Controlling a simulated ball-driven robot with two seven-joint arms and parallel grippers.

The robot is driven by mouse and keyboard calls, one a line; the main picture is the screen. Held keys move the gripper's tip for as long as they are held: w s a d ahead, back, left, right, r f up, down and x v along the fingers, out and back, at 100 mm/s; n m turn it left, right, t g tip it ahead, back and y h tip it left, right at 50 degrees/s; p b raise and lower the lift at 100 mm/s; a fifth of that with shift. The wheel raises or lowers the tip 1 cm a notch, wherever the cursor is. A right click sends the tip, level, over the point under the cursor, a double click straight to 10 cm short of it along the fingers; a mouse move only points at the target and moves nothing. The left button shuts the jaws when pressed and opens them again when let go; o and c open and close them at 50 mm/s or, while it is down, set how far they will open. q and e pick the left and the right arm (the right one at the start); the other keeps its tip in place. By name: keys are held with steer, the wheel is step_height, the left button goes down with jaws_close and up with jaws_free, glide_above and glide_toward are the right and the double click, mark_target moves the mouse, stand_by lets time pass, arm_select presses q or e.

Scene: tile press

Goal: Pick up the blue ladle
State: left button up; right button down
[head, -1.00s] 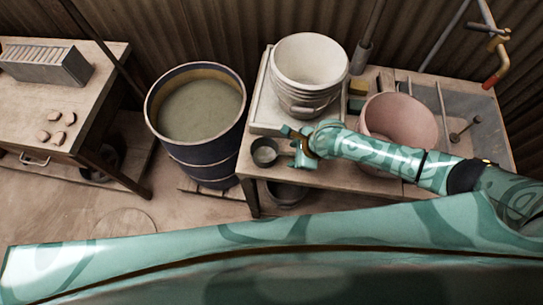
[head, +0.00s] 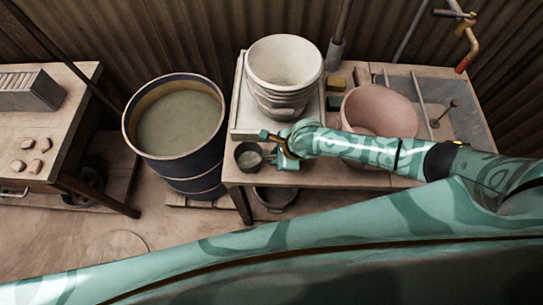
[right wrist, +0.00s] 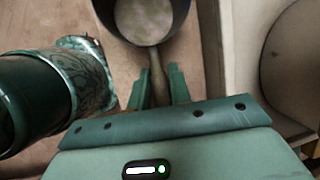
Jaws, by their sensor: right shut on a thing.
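The ladle has a dark, round bowl (head: 249,157), which shows over the front left corner of the wooden table. In the right wrist view its bowl (right wrist: 147,20) is at the top, with a pale patch inside, and its handle (right wrist: 157,68) runs down between my fingers. My right gripper (head: 271,149) is shut on that handle, close to the bowl; it also shows in the right wrist view (right wrist: 157,82). Whether the bowl is clear of the tabletop, I cannot tell. My left gripper is out of view.
A white bucket (head: 284,75) on a tray (head: 240,108) stands just behind the ladle. A pink tub (head: 380,108) is behind my right forearm. A dark barrel of greyish liquid (head: 177,125) stands left of the table (head: 330,176). Another table (head: 62,120) is farther left.

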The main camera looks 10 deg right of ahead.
mark_target(273, 156)
steer(key=r, duration=0.1)
steer(key=r+p, duration=0.2)
steer(key=r, duration=0.1)
steer(key=shift+s, duration=0.35)
steer(key=s+d+r+p, duration=0.3)
steer(key=s+r+p, duration=0.3)
steer(key=s, duration=0.7)
step_height(273, 156, up, 2)
steer(key=shift+d+r+p, duration=0.15)
steer(key=shift+r+p, duration=0.05)
steer(key=shift+p, duration=0.1)
